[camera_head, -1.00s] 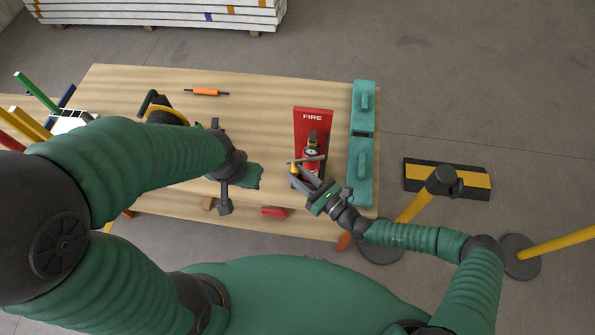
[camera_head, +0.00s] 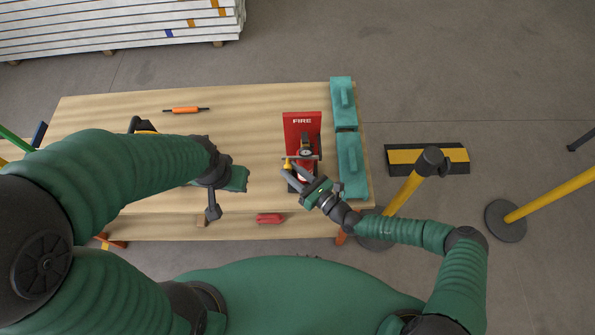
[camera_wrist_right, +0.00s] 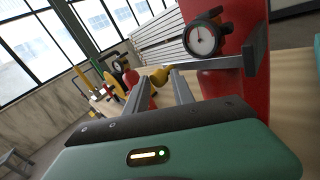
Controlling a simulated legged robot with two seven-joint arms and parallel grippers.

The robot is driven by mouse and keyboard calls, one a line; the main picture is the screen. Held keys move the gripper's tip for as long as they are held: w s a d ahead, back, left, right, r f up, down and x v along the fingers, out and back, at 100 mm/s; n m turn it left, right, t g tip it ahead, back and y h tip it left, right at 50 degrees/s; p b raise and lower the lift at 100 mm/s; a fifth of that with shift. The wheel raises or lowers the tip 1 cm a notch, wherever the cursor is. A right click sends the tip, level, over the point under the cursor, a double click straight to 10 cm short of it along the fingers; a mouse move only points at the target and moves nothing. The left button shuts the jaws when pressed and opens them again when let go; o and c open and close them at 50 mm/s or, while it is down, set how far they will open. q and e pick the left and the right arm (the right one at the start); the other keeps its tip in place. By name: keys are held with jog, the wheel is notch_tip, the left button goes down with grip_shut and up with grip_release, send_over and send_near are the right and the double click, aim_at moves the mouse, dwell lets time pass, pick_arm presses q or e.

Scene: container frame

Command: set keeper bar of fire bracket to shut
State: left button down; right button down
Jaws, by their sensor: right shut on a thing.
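The fire bracket (camera_head: 302,121) is a red panel marked FIRE, standing on the table with a red extinguisher against it. The extinguisher (camera_wrist_right: 232,92) and its round gauge show close in the right wrist view. The grey keeper bar (camera_wrist_right: 222,63) crosses in front of the extinguisher and has a yellow knob (camera_wrist_right: 160,76) at its left end. My right gripper (camera_head: 290,171) is shut on the knob, with one finger on each side of it. My left gripper (camera_head: 232,179) is over the table, left of the bracket; its fingers cannot be made out.
Two teal cases (camera_head: 343,101) line the table's right edge beside the bracket. An orange-handled tool (camera_head: 186,110) lies at the back, and a red object (camera_head: 269,218) lies near the front. A yellow post (camera_head: 403,194) stands right of the table. The table's middle is fairly clear.

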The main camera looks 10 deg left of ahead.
jog(key=c, duration=1.3)
grip_release()
jog(key=shift+s+a+r, duration=0.1)
jog(key=shift+s+a, duration=0.4)
jog(key=shift+a, duration=0.05)
jog(key=shift+o, duration=0.6)
jog(key=shift+s+a+r, duration=0.15)
jog(key=shift+a, duration=0.1)
jog(key=shift+w+d, duration=0.25)
